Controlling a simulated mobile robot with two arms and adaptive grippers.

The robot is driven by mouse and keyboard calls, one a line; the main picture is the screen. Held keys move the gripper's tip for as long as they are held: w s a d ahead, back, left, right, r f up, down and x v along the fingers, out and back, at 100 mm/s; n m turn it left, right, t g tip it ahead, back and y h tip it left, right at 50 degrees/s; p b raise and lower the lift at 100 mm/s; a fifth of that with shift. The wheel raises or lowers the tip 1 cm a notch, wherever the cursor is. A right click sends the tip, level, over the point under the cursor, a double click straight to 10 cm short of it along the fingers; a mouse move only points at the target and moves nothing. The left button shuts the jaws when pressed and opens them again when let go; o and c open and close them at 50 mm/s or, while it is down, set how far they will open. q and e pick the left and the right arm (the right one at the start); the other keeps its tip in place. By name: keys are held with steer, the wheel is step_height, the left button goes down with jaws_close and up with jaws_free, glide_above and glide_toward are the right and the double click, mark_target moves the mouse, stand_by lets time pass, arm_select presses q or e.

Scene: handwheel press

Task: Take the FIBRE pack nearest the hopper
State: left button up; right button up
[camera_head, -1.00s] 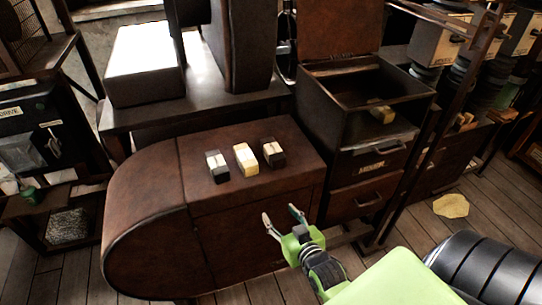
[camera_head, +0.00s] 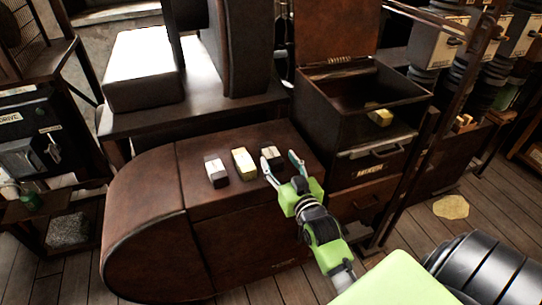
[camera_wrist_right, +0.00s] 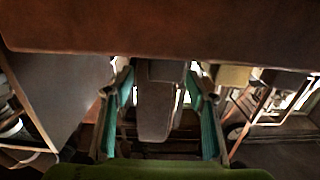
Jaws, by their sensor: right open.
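Three small packs lie in a row on a brown leather-like chest (camera_head: 150,205). The left pack (camera_head: 215,172) is dark with a pale top, the middle pack (camera_head: 244,163) is yellowish, and the right pack (camera_head: 270,155) is dark with a pale band. Their labels are too small to read. My right gripper (camera_head: 281,162) is open at the right pack, its fingers partly hiding it. In the right wrist view this dark pack (camera_wrist_right: 155,112) shows between the open fingers; contact cannot be told. The yellowish pack (camera_wrist_right: 233,77) is beside it. My left gripper is not in view.
An open dark bin (camera_head: 345,95) stands right of the chest, with a yellowish pack (camera_head: 380,117) inside and labelled drawers below. A dark machine with a pale block (camera_head: 143,68) stands behind. A yellow patch (camera_head: 451,207) lies on the floor.

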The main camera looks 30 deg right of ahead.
mark_target(272, 154)
steer(key=x, duration=0.1)
steer(key=p+x, duration=0.1)
steer(key=x, duration=0.2)
steer(key=shift+w+a+f, duration=0.2)
steer(key=shift+a, duration=0.2)
steer(key=shift+w+d+f, duration=0.15)
steer(key=shift+w, duration=0.4)
steer(key=c, duration=1.2)
